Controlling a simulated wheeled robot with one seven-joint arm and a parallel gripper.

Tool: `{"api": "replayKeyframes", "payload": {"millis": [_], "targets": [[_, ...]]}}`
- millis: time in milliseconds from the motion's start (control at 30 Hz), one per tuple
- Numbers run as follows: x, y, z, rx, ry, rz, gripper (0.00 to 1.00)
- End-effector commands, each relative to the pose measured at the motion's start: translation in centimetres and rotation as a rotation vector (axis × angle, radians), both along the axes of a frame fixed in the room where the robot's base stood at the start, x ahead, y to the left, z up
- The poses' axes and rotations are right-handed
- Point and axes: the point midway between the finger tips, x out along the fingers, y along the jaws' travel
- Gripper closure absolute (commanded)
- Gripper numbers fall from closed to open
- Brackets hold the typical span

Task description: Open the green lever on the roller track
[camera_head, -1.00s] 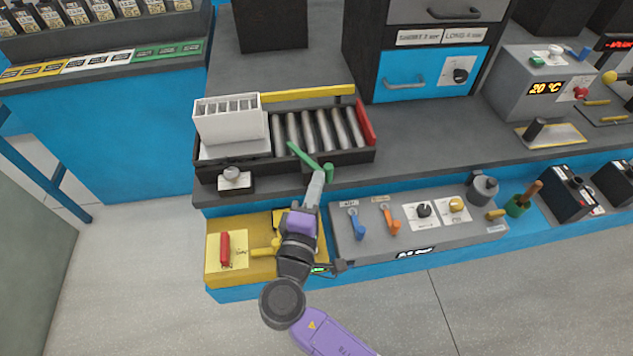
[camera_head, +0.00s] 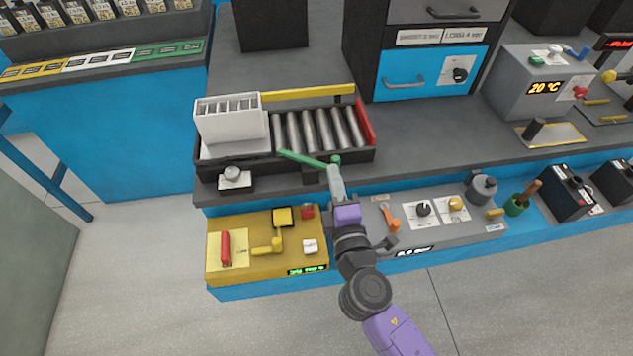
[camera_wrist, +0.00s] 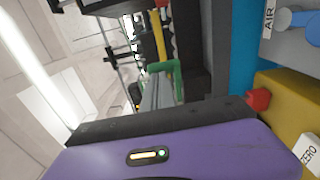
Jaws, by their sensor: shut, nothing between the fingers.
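The green lever (camera_head: 302,158) lies along the front edge of the roller track (camera_head: 318,130). Its long bar points left and slightly back, and its upright green end (camera_head: 335,159) is at the right. My gripper (camera_head: 336,170) is shut and empty, with its tips close to that right end. In the wrist view the green part (camera_wrist: 165,67) shows just past the tips of my gripper (camera_wrist: 158,88). I cannot tell whether they touch.
A white slotted box (camera_head: 228,120) stands at the track's left, and a red bar (camera_head: 365,122) closes its right end. Below are a yellow control box (camera_head: 240,270) and a grey panel with an orange lever (camera_head: 391,218). A small black block with a knob (camera_head: 235,180) sits at the front left.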

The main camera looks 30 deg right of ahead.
Motion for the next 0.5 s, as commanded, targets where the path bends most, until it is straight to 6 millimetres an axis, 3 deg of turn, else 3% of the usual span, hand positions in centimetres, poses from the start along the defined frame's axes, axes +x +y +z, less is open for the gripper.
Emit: {"api": "replayKeyframes", "payload": {"millis": [500], "targets": [[0.9, -2.3, 0.0, 0.002, -0.002, 0.000, 1.00]]}}
